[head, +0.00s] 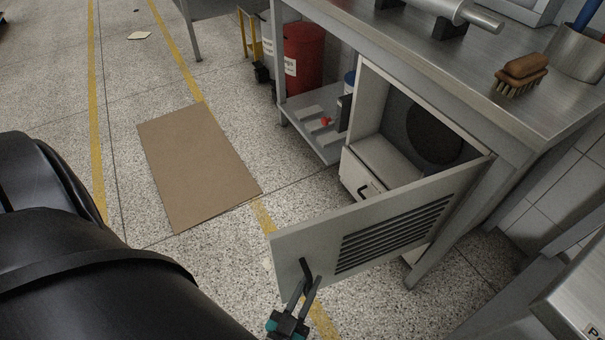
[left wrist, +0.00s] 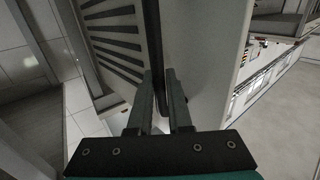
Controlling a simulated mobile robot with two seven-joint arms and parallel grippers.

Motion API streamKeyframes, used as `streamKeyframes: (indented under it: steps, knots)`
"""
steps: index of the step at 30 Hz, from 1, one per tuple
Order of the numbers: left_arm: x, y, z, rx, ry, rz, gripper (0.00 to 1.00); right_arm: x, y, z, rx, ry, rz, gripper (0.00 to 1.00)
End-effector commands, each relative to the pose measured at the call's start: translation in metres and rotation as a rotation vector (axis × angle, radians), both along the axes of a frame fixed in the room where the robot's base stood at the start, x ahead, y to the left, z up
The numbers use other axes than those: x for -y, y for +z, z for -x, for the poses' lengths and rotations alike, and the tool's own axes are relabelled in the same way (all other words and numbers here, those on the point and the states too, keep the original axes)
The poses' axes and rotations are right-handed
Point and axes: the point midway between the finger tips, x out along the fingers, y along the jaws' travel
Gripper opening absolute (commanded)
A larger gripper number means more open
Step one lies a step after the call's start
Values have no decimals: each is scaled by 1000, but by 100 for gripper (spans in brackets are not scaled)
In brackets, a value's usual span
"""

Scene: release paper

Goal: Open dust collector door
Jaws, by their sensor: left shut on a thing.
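The dust collector door (head: 355,235) is a grey panel with dark louvre slots. It stands wide open, swung out from the white dust collector cabinet (head: 380,165) under the bench. Its black handle (head: 304,275) is near the free edge. My left gripper (head: 306,293) is at this handle, its fingers shut on it. In the left wrist view the handle (left wrist: 155,50) runs between the two fingers (left wrist: 161,105), with the louvres (left wrist: 112,40) to the left. The cabinet inside shows a dark round opening (head: 434,132) and a drawer-like front with a small black handle. My right gripper is not in view.
A steel workbench (head: 440,60) stands above the cabinet, with a brush (head: 522,72) and a metal cup (head: 577,52) on top. A red bin (head: 303,55) stands to the left. A flat brown cardboard sheet (head: 198,165) lies on the speckled floor. Floor left of the door is mostly free.

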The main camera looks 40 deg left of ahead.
Motion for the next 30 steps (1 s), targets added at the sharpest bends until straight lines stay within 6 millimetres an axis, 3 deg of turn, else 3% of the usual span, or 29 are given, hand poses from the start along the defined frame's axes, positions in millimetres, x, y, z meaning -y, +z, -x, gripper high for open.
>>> streamKeyframes:
  steps: [18,19,26,30]
  knots:
    - [8,0,-2,2,-12,0,0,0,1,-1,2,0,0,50]
    - [8,0,-2,2,-12,0,19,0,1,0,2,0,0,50]
    - [7,0,-2,1,-10,0,45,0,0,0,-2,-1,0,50]
    - [7,0,-1,1,-9,0,47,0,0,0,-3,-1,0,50]
